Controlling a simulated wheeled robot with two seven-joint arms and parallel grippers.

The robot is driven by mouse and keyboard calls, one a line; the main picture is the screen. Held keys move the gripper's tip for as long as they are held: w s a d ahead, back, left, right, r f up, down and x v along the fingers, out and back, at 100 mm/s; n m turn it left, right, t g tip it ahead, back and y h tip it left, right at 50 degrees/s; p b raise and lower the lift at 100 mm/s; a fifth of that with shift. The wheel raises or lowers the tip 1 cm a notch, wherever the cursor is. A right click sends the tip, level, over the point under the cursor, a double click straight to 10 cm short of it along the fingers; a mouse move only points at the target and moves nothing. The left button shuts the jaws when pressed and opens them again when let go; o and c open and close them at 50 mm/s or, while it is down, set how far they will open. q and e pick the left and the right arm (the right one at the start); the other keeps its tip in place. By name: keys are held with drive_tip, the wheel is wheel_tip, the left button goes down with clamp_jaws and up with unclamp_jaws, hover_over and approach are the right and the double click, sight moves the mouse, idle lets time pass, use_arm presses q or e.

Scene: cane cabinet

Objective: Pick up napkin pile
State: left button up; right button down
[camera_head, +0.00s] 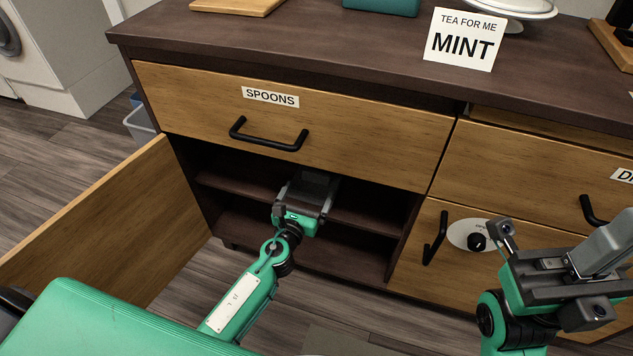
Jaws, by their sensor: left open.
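I cannot make out the napkin pile; part of the cabinet's inside is hidden behind my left gripper. My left gripper (312,188) reaches into the open lower compartment (352,221) under the SPOONS drawer, at the height of its middle shelf (375,221). It is open, with its fingers pointing away into the dark, and no object shows in it. My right gripper (560,268) is outside the cabinet at the right, in front of the lower right door. Its finger gap does not show clearly.
The compartment's wooden door (110,225) stands swung open at the left. The SPOONS drawer (290,122) is shut just above my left gripper. A MINT sign (463,40) stands on the dark countertop (300,45). The lower right door has a black handle (435,238).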

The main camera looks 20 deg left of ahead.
sight(316, 176)
use_arm(q)
drive_tip(key=shift+w+d+r, duration=0.1)
drive_tip(key=shift+w+r, duration=0.05)
drive_tip(key=shift+w, duration=1.2)
drive_tip(key=shift+w+r, duration=0.15)
drive_tip(key=shift+w, duration=1.15)
drive_tip(key=c, duration=1.1)
